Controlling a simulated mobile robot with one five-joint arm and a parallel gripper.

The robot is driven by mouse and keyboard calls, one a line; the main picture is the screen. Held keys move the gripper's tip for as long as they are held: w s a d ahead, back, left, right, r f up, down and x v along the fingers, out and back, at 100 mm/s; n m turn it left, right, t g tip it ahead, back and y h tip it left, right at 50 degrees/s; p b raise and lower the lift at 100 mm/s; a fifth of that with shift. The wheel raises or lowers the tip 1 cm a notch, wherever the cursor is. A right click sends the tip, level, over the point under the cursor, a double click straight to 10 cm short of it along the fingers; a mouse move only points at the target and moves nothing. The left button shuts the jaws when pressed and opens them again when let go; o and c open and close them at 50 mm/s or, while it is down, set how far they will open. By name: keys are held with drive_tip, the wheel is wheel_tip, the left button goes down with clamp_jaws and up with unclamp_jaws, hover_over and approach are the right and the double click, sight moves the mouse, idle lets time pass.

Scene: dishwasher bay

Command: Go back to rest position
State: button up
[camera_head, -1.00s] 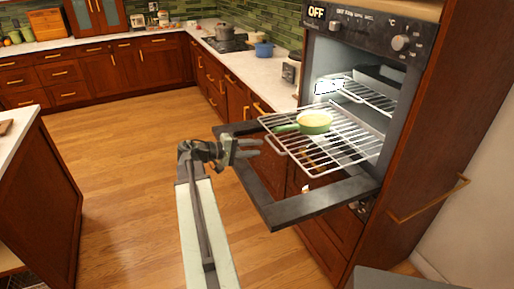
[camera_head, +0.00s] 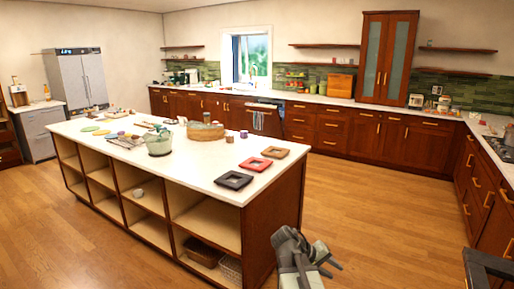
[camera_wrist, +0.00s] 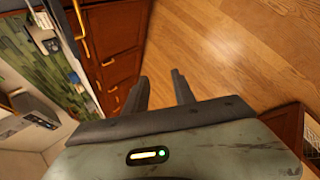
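My gripper (camera_head: 330,262) is low at the bottom of the head view, in front of the near right corner of the kitchen island. The arm looks folded in close to my body. In the wrist view the gripper's two dark fingers (camera_wrist: 158,92) stand apart, with only floor and cabinet fronts behind them. My gripper is open and empty, clear of any object. The oven's dark open door (camera_head: 488,268) shows only in part at the right edge of the head view.
The kitchen island (camera_head: 270,215) with a white top and open shelves stands close to my gripper. Frames, a basket and a glass bowl (camera_head: 159,144) are on it. Wooden floor (camera_head: 375,190) is free between the island and the red-brown cabinets (camera_head: 345,130).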

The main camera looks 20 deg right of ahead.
drive_tip(key=a+f+y, duration=0.2)
drive_tip(key=a+y, duration=0.1)
drive_tip(key=a, duration=0.6)
drive_tip(key=a+f+n+y, duration=0.1)
drive_tip(key=a+f+y, duration=0.1)
drive_tip(key=a, duration=0.8)
drive_tip(key=a+f+t+y, duration=0.1)
drive_tip(key=a+y, duration=0.3)
drive_tip(key=a, duration=0.5)
drive_tip(key=shift+w+a+f+n, duration=0.2)
drive_tip(key=shift+a+f+n, duration=0.2)
drive_tip(key=shift+f, duration=0.45)
drive_tip(key=shift+d, duration=0.1)
